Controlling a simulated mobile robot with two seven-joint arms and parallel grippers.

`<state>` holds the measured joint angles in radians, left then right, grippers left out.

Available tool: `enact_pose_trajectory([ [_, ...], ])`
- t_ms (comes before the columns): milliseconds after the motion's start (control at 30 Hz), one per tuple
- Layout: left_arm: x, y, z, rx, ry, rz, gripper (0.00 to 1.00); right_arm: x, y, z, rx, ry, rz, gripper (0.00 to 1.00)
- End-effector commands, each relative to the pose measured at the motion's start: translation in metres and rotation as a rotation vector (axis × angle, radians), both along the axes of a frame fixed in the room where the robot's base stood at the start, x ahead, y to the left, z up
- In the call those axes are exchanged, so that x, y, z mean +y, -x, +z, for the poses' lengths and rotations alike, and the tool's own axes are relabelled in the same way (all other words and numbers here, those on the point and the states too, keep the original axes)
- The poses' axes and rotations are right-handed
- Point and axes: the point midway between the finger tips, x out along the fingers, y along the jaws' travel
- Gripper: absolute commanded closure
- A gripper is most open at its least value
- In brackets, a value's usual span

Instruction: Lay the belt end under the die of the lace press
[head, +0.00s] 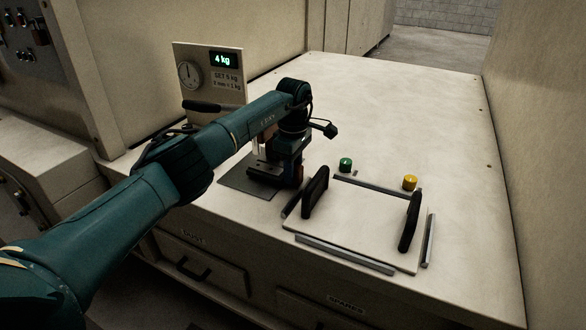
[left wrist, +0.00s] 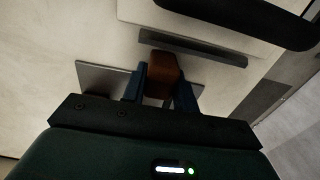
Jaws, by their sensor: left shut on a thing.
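My left gripper (head: 288,178) points down at the dark flat plate (head: 236,180) on the bench. In the left wrist view its blue fingers (left wrist: 161,88) are shut on a brown block-like thing (left wrist: 163,68); I cannot tell whether this is the belt end. The grey plate (left wrist: 98,78) shows beneath the fingers. A panel (head: 214,92) with a dial and a green "4 kg" readout stands behind my arm; its printed text seems to read "SET 5 kg". My arm hides much of what stands below the panel, and I cannot make out the die. My right gripper is not in view.
Right of my gripper, a pale board (head: 350,222) with two upright black handles (head: 410,222) lies among metal rails (head: 344,254). A green knob (head: 345,164) and a yellow knob (head: 410,182) stand behind it. The bench top (head: 400,110) is clear further back. A wall rises at right.

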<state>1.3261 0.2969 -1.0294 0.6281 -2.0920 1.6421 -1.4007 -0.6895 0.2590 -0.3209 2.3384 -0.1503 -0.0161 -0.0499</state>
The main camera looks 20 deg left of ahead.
Motion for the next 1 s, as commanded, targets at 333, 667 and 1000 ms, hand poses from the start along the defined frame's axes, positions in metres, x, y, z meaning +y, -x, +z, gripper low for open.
enact_pose_trajectory([
  [333, 0.0001, -0.0002, -0.0058, -0.001, 0.0, 0.0, 0.7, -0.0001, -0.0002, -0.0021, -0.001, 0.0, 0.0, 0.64],
  [667, 0.0001, 0.0, -0.0055, 0.0, 0.0, 0.0, 0.46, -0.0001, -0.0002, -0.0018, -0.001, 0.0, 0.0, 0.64],
  [1000, 0.0003, 0.0, 0.0027, 0.0, -0.001, 0.0, 0.46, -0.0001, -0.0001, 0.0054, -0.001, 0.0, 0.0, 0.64],
])
